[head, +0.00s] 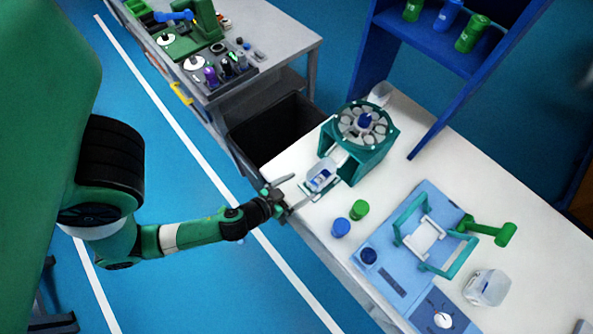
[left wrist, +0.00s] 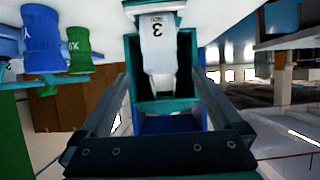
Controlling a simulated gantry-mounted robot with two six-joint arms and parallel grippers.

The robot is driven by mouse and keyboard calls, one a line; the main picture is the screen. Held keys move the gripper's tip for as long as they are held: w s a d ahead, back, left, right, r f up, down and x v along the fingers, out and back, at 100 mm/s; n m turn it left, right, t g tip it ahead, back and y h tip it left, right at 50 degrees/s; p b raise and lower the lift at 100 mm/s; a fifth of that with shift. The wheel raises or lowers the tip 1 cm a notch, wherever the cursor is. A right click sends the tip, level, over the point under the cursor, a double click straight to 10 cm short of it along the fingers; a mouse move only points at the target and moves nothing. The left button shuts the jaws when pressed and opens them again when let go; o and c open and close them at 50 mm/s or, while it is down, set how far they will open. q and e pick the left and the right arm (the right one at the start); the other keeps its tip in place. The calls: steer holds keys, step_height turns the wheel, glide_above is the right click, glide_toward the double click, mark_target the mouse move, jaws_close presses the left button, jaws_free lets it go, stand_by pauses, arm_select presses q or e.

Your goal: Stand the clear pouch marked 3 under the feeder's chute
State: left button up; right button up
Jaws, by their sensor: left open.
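The feeder (head: 352,160) is a teal box with a round carousel on top, at the bench's left end. A pouch-like piece (head: 320,175), clear with some blue, is at the foot of its pale chute (head: 340,155). In the left wrist view, a pale upright piece marked 3 (left wrist: 160,48) shows upside down before the feeder's dark opening; I cannot tell for sure how much is pouch and how much chute. My left gripper (head: 301,188) is open at the bench edge, facing this piece. Its fingers (left wrist: 160,100) lie either side of it, apart from it. My right gripper is out of view.
A blue cup (head: 340,228) and a green one (head: 360,210) stand close by. A blue mat (head: 385,255) holds a teal frame (head: 438,235) and a green-handled tool. A clear jar (head: 487,288) stands at right. A black bin (head: 278,135) is beyond the bench edge.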

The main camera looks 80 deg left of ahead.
arm_select(q)
steer(key=shift+s+d+r, duration=0.15)
steer(key=shift+s+r, duration=0.05)
steer(key=shift+s, duration=0.05)
steer(key=w+r+t, duration=0.3)
steer(key=w+r, duration=0.8)
steer(key=w, duration=0.2)
steer(key=w+d+r+t+h, duration=0.15)
steer(key=w+r, duration=0.25)
steer(key=r, duration=0.5)
steer(key=w+d+r+m+t, duration=0.1)
steer(key=w+d+r+t, duration=0.15)
steer(key=r, duration=0.65)
steer(key=w+d+r+t, duration=0.2)
steer(key=w+r, duration=0.2)
steer(key=r, duration=0.5)
steer(key=s+d+r+m+t+h, duration=0.2)
steer(key=s+d+r+t+h, duration=0.1)
steer(key=r, duration=0.6)
steer(key=s+d+r+m+t+h, duration=0.2)
steer(key=r, duration=0.7)
steer(key=s+d+r+m+t+h, duration=0.2)
steer(key=s+d+r+t+h, duration=0.1)
steer(key=r, duration=0.7)
step_height(320, 180, up, 25)
steer(key=p, duration=2.5)
steer(key=shift+w+f, duration=0.2)
steer(key=shift+w, duration=0.05)
